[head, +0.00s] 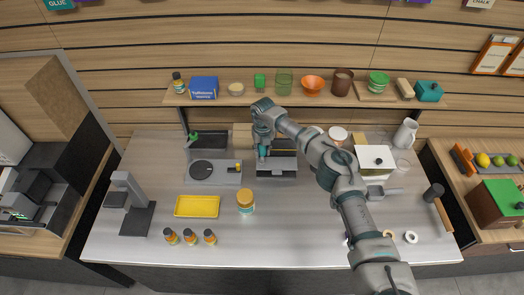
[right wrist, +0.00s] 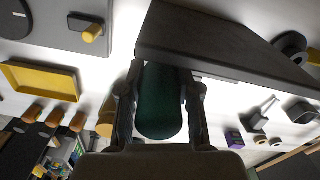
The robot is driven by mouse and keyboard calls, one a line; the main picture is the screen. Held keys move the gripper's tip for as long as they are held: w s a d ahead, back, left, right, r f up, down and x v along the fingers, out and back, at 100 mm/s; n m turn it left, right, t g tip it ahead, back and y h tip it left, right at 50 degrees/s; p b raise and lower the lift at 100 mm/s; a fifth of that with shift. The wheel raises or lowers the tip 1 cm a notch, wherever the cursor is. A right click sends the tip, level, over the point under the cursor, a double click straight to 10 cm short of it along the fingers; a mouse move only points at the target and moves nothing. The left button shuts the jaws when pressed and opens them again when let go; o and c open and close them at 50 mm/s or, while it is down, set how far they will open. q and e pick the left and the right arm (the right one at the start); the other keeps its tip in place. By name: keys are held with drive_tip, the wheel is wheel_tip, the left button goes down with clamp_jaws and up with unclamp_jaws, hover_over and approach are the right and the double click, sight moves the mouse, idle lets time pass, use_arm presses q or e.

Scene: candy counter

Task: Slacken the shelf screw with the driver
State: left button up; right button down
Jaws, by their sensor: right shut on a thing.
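My right gripper (head: 263,143) hangs over the back middle of the counter, in front of the wall shelf. In the right wrist view its fingers (right wrist: 160,110) are shut on a dark green rounded handle (right wrist: 160,100), which I take to be the driver. A teal bit of it shows below the gripper in the head view (head: 263,152). A dark grey slab (right wrist: 215,45) lies just beyond the handle in the wrist view; the driver's tip is hidden. I cannot make out the shelf screw in either view. My left gripper is not in view.
The wall shelf (head: 225,102) holds bowls, cups and boxes. On the counter stand a yellow tray (head: 197,206), an orange-lidded jar (head: 245,202), several small bottles (head: 190,237), a grey stand (head: 130,205) and a mallet (head: 437,205). The front middle is clear.

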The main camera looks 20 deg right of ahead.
drive_tip(key=shift+r+p, duration=0.45)
drive_tip(key=shift+r, duration=0.4)
